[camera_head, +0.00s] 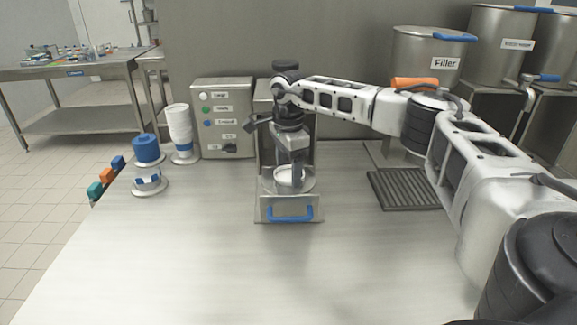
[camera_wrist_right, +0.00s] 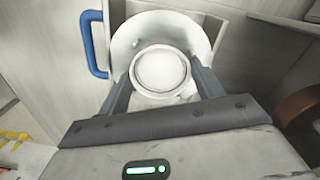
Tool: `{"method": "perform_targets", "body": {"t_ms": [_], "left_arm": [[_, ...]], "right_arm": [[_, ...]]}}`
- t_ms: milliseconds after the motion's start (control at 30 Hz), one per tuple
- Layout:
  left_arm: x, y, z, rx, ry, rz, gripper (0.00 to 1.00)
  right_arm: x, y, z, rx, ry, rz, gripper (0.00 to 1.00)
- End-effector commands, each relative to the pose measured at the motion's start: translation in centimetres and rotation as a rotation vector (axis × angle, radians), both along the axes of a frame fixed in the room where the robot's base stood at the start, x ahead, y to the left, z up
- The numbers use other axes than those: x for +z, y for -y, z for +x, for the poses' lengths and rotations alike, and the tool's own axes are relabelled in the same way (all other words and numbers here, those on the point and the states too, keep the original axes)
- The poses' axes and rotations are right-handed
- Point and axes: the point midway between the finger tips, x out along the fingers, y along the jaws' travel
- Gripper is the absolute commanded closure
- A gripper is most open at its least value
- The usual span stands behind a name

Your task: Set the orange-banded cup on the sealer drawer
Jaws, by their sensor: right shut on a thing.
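The cup (camera_head: 289,178) is white and round-rimmed, and its orange band cannot be made out. It sits within the round holder of the sealer drawer (camera_head: 268,210), which is pulled out and has a blue handle. My right gripper (camera_head: 291,160) comes down over the cup from above. In the right wrist view, the cup (camera_wrist_right: 160,70) lies between the two fingers of my right gripper (camera_wrist_right: 162,78), shut on it, over the drawer's round plate (camera_wrist_right: 122,42). Whether the cup's base touches the drawer is hidden. My left gripper is not in view.
A control box (camera_head: 222,115) stands behind left. A stack of white cups (camera_head: 180,128), a blue roll (camera_head: 146,149) and small coloured blocks (camera_head: 106,175) are at the left. A drip grate (camera_head: 405,190) and the filler tank (camera_head: 430,62) are at the right. The front counter is clear.

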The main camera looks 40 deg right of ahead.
Motion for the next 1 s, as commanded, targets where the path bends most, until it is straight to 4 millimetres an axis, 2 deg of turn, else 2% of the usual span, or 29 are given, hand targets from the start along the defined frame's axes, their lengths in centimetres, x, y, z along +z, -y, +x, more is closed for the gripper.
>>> {"method": "perform_targets", "body": {"t_ms": [33, 100, 467, 567, 1000], "left_arm": [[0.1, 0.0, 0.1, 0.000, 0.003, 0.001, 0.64], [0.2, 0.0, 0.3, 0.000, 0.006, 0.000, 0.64], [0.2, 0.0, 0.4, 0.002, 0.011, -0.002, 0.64], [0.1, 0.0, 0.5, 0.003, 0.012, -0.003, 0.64], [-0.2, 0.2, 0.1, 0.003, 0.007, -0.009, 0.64]], "right_arm": [[0.0, 0.0, 0.0, -0.001, -0.001, -0.001, 0.31], [0.0, 0.1, 0.0, -0.001, -0.001, -0.001, 0.12], [0.5, 0.0, 0.0, 0.000, 0.000, 0.000, 0.12], [1.7, 0.0, 0.1, 0.000, 0.003, 0.000, 0.12], [10.4, 0.0, 0.1, 0.001, 0.003, 0.000, 0.12]]}}
